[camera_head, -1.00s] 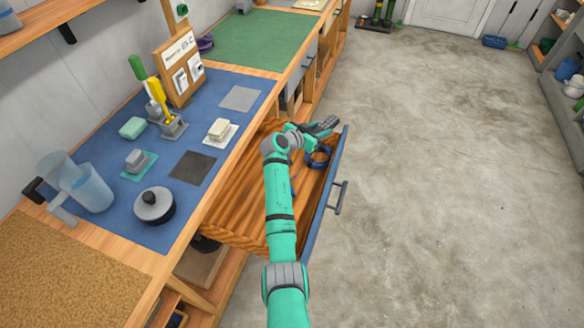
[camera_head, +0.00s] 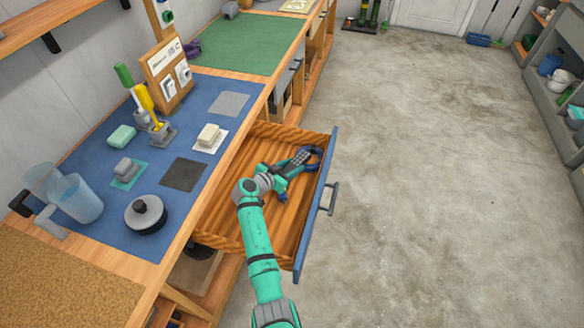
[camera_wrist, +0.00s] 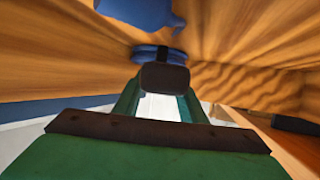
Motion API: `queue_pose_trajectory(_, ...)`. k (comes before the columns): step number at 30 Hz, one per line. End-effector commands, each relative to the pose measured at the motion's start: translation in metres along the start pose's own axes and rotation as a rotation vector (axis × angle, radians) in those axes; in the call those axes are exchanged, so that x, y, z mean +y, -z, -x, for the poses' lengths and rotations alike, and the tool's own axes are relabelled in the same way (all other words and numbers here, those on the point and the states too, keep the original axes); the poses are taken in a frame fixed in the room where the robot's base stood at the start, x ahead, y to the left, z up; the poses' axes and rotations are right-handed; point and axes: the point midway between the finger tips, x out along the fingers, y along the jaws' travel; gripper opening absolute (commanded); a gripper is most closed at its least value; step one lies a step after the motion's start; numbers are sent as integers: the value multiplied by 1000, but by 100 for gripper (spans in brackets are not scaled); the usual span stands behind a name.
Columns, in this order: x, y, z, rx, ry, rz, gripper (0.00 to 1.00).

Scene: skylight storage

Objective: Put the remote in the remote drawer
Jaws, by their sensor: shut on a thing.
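The remote (camera_head: 301,157), dark grey with small buttons, is held in my gripper (camera_head: 288,169), inside or just above the open drawer. The drawer (camera_head: 226,225) has a wooden inside and a blue front with a grey handle. In the wrist view the dark end of the remote (camera_wrist: 165,77) sticks out between the green fingers of my gripper (camera_wrist: 160,100). I cannot tell whether the remote touches the drawer floor.
A blue ring (camera_head: 314,165) lies in the drawer beside the remote. Another blue thing (camera_wrist: 140,12) shows in the wrist view. The floor at right is clear.

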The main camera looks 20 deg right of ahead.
Motion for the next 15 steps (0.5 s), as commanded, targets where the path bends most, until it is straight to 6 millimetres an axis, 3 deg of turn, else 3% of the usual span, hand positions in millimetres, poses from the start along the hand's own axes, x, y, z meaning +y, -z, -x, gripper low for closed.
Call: queue_pose_trajectory(15,-1,-9,-4,1,2,-1,11)
